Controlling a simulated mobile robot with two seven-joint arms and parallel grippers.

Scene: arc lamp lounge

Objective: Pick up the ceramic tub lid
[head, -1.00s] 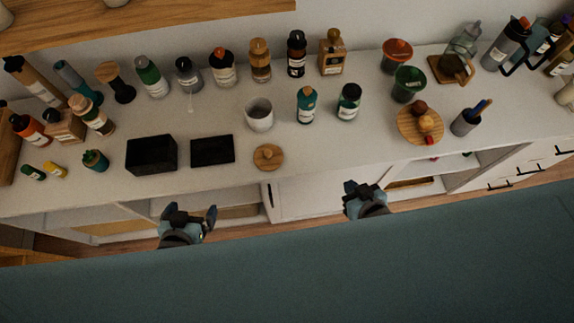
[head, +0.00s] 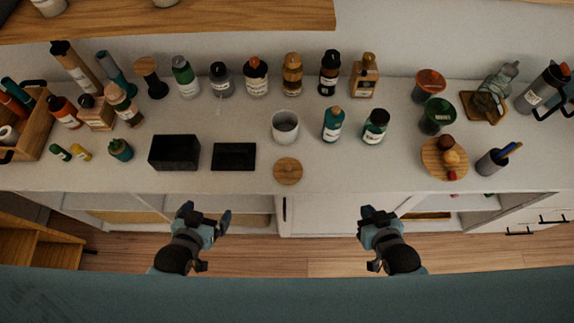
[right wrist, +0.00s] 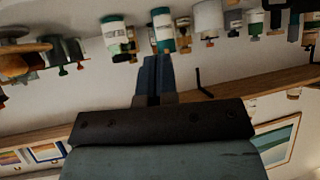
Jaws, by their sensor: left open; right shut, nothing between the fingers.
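The ceramic tub lid, a round wooden disc with a small knob (head: 288,171), lies flat near the counter's front edge. The white ceramic tub (head: 285,127) stands open just behind it. My left gripper (head: 205,214) is open and empty, in front of the counter and left of the lid. My right gripper (head: 376,213) is shut and empty, in front of the counter and right of the lid. Its closed fingers also show in the right wrist view (right wrist: 153,77), pointing toward the counter items. I cannot make out the lid surely in that view.
A black box (head: 174,152) and a flat black tray (head: 234,156) sit left of the lid. A round wooden board (head: 444,158) lies further right.

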